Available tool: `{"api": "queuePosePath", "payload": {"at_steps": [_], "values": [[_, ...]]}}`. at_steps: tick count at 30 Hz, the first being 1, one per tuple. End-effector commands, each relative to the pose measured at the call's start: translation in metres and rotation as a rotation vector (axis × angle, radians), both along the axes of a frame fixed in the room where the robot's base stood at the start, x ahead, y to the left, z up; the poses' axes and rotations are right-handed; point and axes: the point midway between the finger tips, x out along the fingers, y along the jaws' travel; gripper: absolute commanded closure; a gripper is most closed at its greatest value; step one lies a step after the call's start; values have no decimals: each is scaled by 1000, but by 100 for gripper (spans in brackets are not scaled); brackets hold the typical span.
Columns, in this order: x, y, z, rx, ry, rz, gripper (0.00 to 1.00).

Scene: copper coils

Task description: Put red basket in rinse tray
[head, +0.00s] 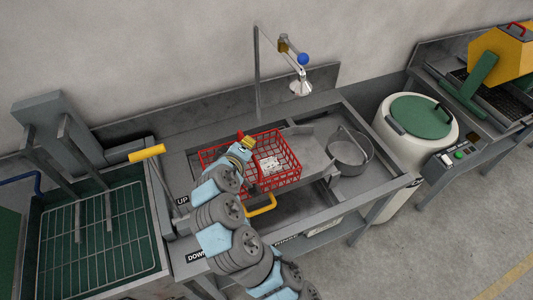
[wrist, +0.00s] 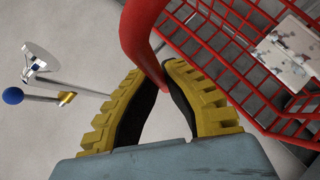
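The red wire basket (head: 287,158) is over the grey rinse station in the middle of the head view. It holds a pale, patterned item (head: 268,164). My gripper (head: 245,144), with yellow ridged fingers, is at the basket's left side. In the wrist view the fingers (wrist: 152,78) come together on the basket's thick red handle (wrist: 140,35), and the basket mesh (wrist: 225,45) is at the upper right. A grey tray (head: 312,140) shows beside and behind the basket. I cannot tell whether the basket rests on it or hangs above. My arm hides part of the front.
A shower head (head: 300,87) with a blue knob hangs above the back. A round grey bucket (head: 350,150) stands to the right, and a white drum with a green lid (head: 420,115) is beyond. A yellow-handled lever (head: 147,153) and a wire rack (head: 100,235) are at left.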

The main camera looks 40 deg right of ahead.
Motion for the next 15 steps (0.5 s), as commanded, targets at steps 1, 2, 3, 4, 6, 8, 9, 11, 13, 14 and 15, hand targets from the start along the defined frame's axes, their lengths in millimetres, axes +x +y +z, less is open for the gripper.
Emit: {"api": "queuePosePath", "payload": {"at_steps": [1, 2, 3, 4, 6, 8, 9, 11, 13, 14, 15], "values": [[3, -9, -2, -1, -1, -2, 100], [5, -14, -4, -1, -1, -1, 100], [6, -21, -8, 1, 2, -4, 100], [8, -26, -11, 1, 3, -4, 100], [12, -37, -14, -1, -1, -1, 100], [14, -46, -19, 0, 0, -2, 100], [17, -52, -21, -1, 0, -3, 100], [20, -60, -25, -1, -2, -2, 100], [23, -68, -31, -1, -2, -2, 100], [24, -71, -36, 0, -2, 0, 100], [25, -75, -42, -1, 0, -1, 100]]}}
